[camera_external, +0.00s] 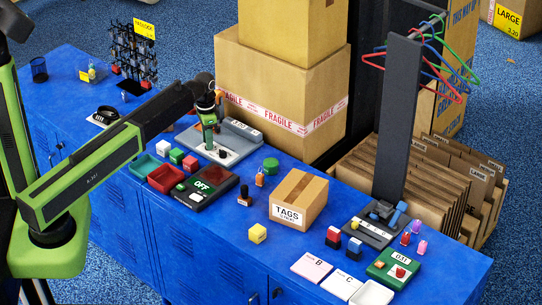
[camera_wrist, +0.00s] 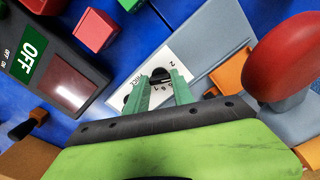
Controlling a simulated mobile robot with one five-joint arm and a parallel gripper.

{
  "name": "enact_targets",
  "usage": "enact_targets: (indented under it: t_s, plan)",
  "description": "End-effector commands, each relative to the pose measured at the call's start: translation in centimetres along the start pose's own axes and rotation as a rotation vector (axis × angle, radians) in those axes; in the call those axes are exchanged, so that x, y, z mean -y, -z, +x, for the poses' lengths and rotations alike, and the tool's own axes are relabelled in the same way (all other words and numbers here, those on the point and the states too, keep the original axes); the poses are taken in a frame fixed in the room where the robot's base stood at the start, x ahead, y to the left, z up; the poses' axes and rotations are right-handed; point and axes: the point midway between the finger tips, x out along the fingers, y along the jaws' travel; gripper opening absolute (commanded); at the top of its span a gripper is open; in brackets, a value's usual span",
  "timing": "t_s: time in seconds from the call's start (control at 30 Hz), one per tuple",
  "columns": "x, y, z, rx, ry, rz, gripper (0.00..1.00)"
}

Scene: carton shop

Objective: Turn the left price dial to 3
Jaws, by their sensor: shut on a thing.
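The price machine (camera_external: 240,131) is a grey device with a white dial plate, on the blue counter beside the large carton stack. My gripper (camera_external: 208,146) points down at the plate's left part. In the wrist view, my gripper's green fingers (camera_wrist: 160,84) are shut on the left price dial (camera_wrist: 160,74), a small dark knob. Printed numerals show around it on the white plate (camera_wrist: 183,61), but the fingers hide some and the dial's setting cannot be read. A second dark dial (camera_external: 222,153) sits just right of my gripper.
A switch box reading OFF (camera_external: 207,187) and red and green trays (camera_external: 165,179) stand close on the near left. A TAGS carton (camera_external: 299,197) is to the right. A red rounded thing (camera_wrist: 285,55) is close beside my fingers in the wrist view.

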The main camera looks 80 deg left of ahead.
Motion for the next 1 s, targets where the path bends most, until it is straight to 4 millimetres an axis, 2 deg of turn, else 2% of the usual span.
enact_targets:
  t_s: [0.17, 0.2, 0.37, 0.63, 0.77, 0.87, 1.0]
  plan:
    - [-0.1, -0.1, 0.0, 0.002, -0.001, -0.001, 0.00]
    - [-0.1, -0.1, 0.0, 0.002, -0.001, -0.001, 0.32]
    - [0.0, -0.1, 0.0, 0.002, -0.001, -0.001, 0.51]
    - [0.0, 0.0, 0.0, 0.001, 0.000, -0.001, 0.51]
    - [0.0, 0.0, -0.7, 0.001, 0.000, -0.001, 0.51]
    - [0.0, 0.0, -1.9, 0.001, 0.000, -0.001, 0.51]
    - [0.0, 0.0, -4.5, 0.001, 0.000, -0.001, 0.51]
